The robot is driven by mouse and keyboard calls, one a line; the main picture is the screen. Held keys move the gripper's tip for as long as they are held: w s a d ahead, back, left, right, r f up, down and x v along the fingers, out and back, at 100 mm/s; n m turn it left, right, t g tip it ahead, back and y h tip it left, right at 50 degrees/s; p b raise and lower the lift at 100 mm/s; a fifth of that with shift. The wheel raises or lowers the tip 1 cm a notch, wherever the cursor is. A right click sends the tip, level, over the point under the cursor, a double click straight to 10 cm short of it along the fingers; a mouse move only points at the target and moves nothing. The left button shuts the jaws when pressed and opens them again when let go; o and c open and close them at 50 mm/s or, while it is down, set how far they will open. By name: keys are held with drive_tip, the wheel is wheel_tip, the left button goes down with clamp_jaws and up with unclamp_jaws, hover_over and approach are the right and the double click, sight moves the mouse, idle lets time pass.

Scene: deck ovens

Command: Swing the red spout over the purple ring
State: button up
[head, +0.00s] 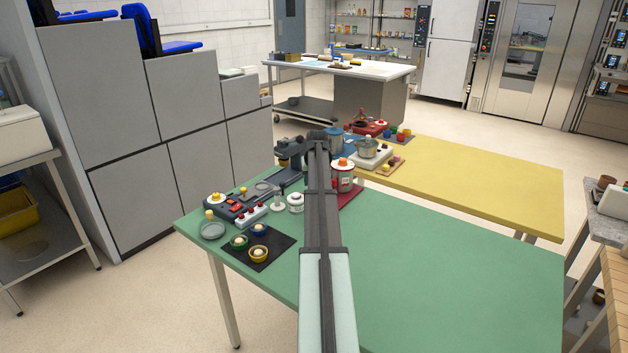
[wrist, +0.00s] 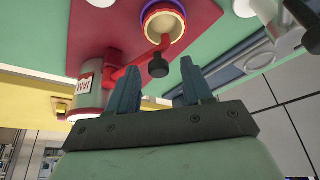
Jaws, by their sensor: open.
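The red spout (wrist: 140,60) shows in the wrist view. It runs from a red fitting beside a grey labelled canister (wrist: 92,95) towards a cream cup with a red and yellow rim (wrist: 163,28). A black knob (wrist: 158,66) hangs at the spout. The purple ring (wrist: 146,13) curves behind the cup, partly cut off by the top edge. My gripper (wrist: 158,84) is open and empty, its blue fingers on either side of the knob's line, apparently just short of it. In the head view the canister (head: 343,180) stands right of my arm; the gripper cannot be made out there.
The canister stands on a red board (head: 350,197) on the green table (head: 450,270). Left of my arm are a switch panel (head: 236,208), a white jar (head: 295,203) and a dark mat (head: 262,262) with small bowls. The table's front right is clear.

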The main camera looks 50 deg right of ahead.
drive_tip(key=shift+r, duration=0.1)
drive_tip(key=v, duration=1.3)
drive_tip(key=shift+r, duration=0.35)
